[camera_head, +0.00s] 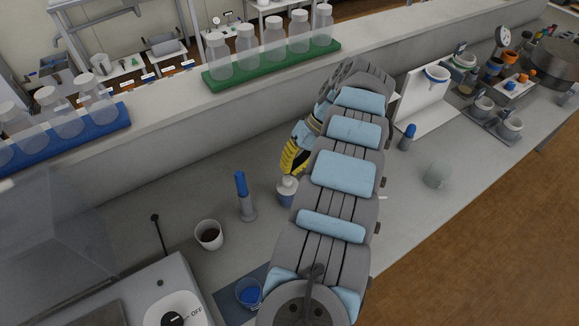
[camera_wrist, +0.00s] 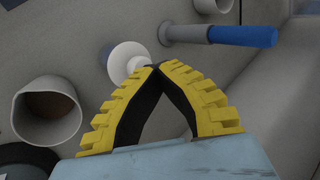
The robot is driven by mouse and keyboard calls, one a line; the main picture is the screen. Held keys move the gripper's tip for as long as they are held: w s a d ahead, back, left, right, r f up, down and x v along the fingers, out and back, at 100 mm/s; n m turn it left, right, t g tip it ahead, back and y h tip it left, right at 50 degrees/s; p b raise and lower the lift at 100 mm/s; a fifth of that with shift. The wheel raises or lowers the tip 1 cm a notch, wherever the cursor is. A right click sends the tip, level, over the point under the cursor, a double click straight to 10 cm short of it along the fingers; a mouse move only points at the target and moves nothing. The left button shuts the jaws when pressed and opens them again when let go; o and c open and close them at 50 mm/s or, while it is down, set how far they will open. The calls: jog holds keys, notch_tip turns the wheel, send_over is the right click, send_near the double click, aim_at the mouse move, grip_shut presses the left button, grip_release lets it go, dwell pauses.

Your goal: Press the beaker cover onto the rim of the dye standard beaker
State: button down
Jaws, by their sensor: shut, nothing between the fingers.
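The white beaker cover (camera_head: 287,184), a disc with a small knob, sits on top of a small vessel with a blue lower part (camera_head: 286,200). The cover also shows in the wrist view (camera_wrist: 122,62); whether it is fully seated on the rim cannot be told. My gripper (camera_wrist: 156,66) has its yellow and black fingers shut and empty, with the tips right by the knob. Contact is unclear. In the head view my gripper (camera_head: 290,172) is just above the cover. An open beaker with blue contents (camera_head: 249,293) stands nearer; which beaker is the dye standard is not marked.
A cup of brown soil (camera_head: 209,235) and a blue-topped upright tool (camera_head: 243,195) stand left of the covered vessel. A clear glass piece (camera_head: 436,174) is to the right. Bottle racks (camera_head: 275,66) line the back ledge. The bench between is clear.

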jog(key=shift+f, duration=0.2)
dwell(0.3)
jog(key=shift+r, duration=0.15)
jog(key=shift+r+p, duration=0.3)
jog(key=shift+f, duration=0.1)
dwell(1.8)
jog(key=shift+r, duration=0.35)
jog(key=shift+w, duration=0.1)
